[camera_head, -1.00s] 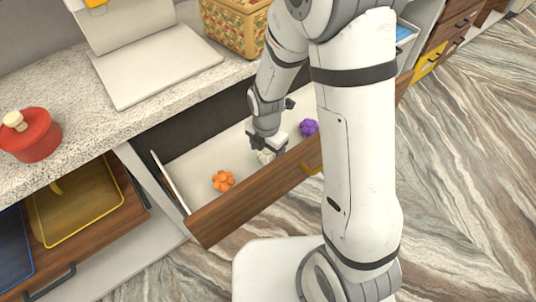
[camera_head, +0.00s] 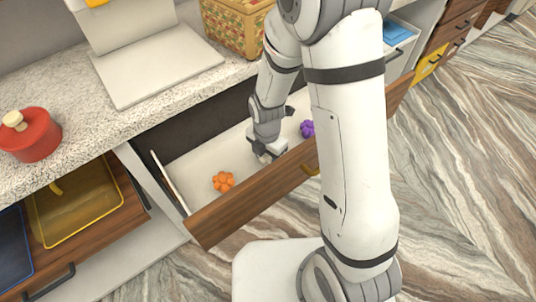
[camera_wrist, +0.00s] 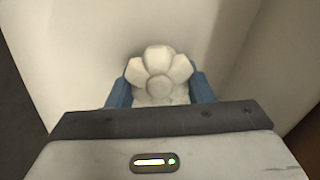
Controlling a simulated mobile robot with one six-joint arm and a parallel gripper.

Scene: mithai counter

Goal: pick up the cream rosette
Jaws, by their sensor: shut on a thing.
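The cream rosette (camera_wrist: 158,75) shows in the wrist view between the two blue fingertips of my gripper (camera_wrist: 160,92). My gripper is shut on it, with one finger at each side. In the head view my gripper (camera_head: 266,152) is down inside the open drawer, and only a small pale bit of the rosette can be made out under it. The drawer floor (camera_wrist: 75,45) is close around the rosette in the wrist view. I cannot tell whether the rosette touches the floor.
An orange rosette (camera_head: 223,181) lies in the drawer left of my gripper, and a purple one (camera_head: 307,128) lies to the right. The wooden drawer front (camera_head: 240,208) stands close in front. The counter (camera_head: 110,120) with a red pot (camera_head: 32,140) is behind and left.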

